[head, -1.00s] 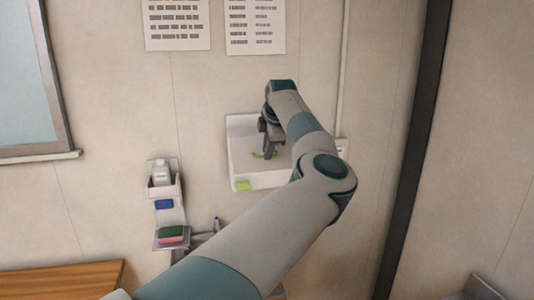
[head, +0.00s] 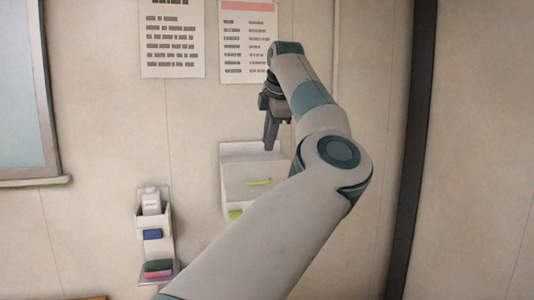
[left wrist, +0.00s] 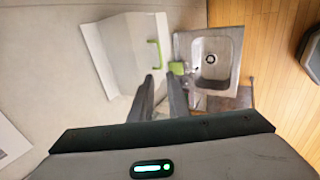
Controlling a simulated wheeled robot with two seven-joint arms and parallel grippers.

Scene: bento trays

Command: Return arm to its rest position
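My left arm (head: 280,230) reaches up across the middle of the head view. The right gripper is not in view.
A wall holder with a white bottle (head: 151,202) and a shelf with a sponge (head: 158,267) hang left of the box. A sink (left wrist: 215,60) is right of the box in the wrist view. A dark post (head: 408,180) stands at the right.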

